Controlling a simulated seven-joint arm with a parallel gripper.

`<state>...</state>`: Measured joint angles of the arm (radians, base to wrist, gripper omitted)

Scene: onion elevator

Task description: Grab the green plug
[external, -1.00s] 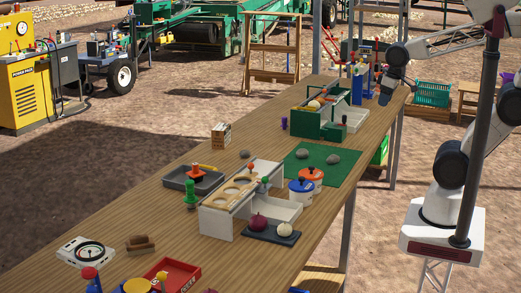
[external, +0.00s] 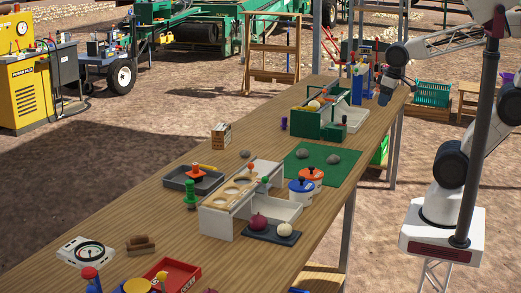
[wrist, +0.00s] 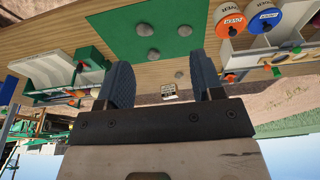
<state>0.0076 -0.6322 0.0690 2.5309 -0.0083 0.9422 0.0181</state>
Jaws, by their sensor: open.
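A green plug-shaped piece (external: 190,194) stands upright on the table, at the left side of a white rack with round holes (external: 216,222). A second, smaller green knob (external: 265,181) shows at the rack; I cannot tell which of them is the plug. In the wrist view small green pieces (wrist: 296,49) show near the right edge, too small to tell apart. My gripper (external: 388,90) is at the far right end of the table, well away from both green pieces. In the wrist view its two dark fingers (wrist: 160,62) are apart, with nothing held between them.
A green mat (external: 325,172) with grey stones, orange-lidded and blue-lidded pots (external: 301,190), and a dark tray with onions (external: 268,237) lie around the rack. A grey tray (external: 178,180) is behind the green piece. A green box (external: 306,124) stands nearer my gripper.

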